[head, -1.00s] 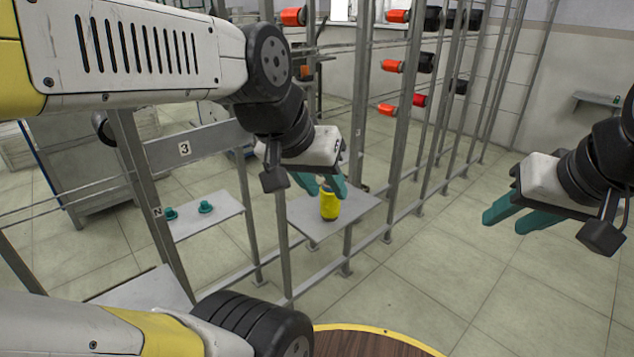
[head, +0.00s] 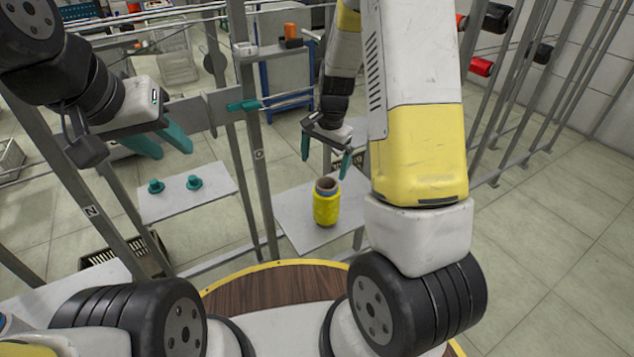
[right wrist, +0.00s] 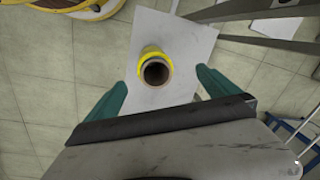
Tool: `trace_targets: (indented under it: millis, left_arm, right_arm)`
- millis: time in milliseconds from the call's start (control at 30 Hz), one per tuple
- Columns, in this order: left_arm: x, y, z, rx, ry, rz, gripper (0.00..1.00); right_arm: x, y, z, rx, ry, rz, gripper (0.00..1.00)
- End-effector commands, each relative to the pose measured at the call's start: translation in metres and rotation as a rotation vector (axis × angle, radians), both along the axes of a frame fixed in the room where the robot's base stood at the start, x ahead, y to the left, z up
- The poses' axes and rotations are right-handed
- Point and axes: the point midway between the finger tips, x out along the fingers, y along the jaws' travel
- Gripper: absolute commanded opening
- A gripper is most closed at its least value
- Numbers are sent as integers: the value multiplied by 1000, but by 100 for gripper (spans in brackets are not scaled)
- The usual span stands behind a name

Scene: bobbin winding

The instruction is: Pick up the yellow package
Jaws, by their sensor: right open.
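The yellow package (head: 326,208) is a yellow spool with an open dark core. It stands upright on a pale grey shelf plate (head: 290,210). My right gripper (head: 325,167) is open and empty, just behind and above the package, with its teal fingers apart. In the right wrist view the package (right wrist: 154,66) shows from above, roughly midway between the open fingertips (right wrist: 162,88) but beyond them; no contact is visible. My left gripper (head: 172,156) is open and empty at the left, above another shelf plate.
Two teal holders (head: 194,183) sit on the left shelf plate (head: 215,193). A metal post (head: 262,190) rises between the two plates. Rack posts (head: 530,85) with red and black spools stand at the right. Open tiled floor (head: 530,240) lies at the right.

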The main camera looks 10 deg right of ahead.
Motion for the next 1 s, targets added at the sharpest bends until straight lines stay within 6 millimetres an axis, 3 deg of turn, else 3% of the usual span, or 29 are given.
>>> trace_targets:
  millis: [33, 100, 200, 1000]
  left_arm:
    - [0, 0, 0, 0, 0, 0, 36]
    - [0, 0, 0, 0, 0, 0, 36]
    - [0, 0, 0, 0, 0, 0, 36]
    - [0, 0, 0, 0, 0, 0, 36]
  right_arm:
    - [4, -2, -24, -20, 30, -28, 100]
    - [8, -5, -49, -41, 54, -66, 100]
    - [11, -9, -72, -64, 75, -104, 100]
    - [11, -12, -166, -80, 88, -128, 100]
